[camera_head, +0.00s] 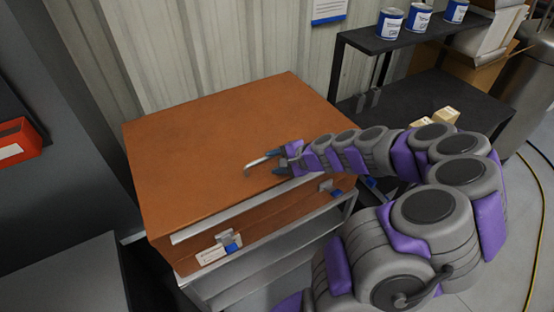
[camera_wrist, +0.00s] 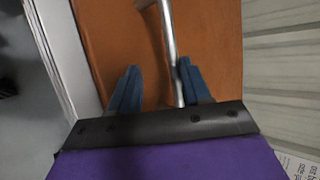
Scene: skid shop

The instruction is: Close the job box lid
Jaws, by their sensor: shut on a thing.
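The orange-brown job box (camera_head: 205,248) stands on a grey metal stand against the wall. Its broad lid (camera_head: 215,125) lies over the box, with a pale metal strip along the front edge. I cannot tell whether a small gap is left under that edge. A silver bar handle (camera_head: 258,163) shows on the lid. My gripper (camera_head: 277,162) is over the front right part of the lid, shut on the handle. In the wrist view the handle (camera_wrist: 170,45) runs between my blue fingers (camera_wrist: 160,90), close to the right one, with the lid behind it.
Latches with blue tabs (camera_head: 229,241) are on the box front. A dark shelf (camera_head: 400,42) with several white-and-blue cans stands at the right. A red bin (camera_head: 18,142) and a grey cabinet (camera_head: 65,285) are at the left. A yellow cable (camera_head: 540,220) lies on the floor at the right.

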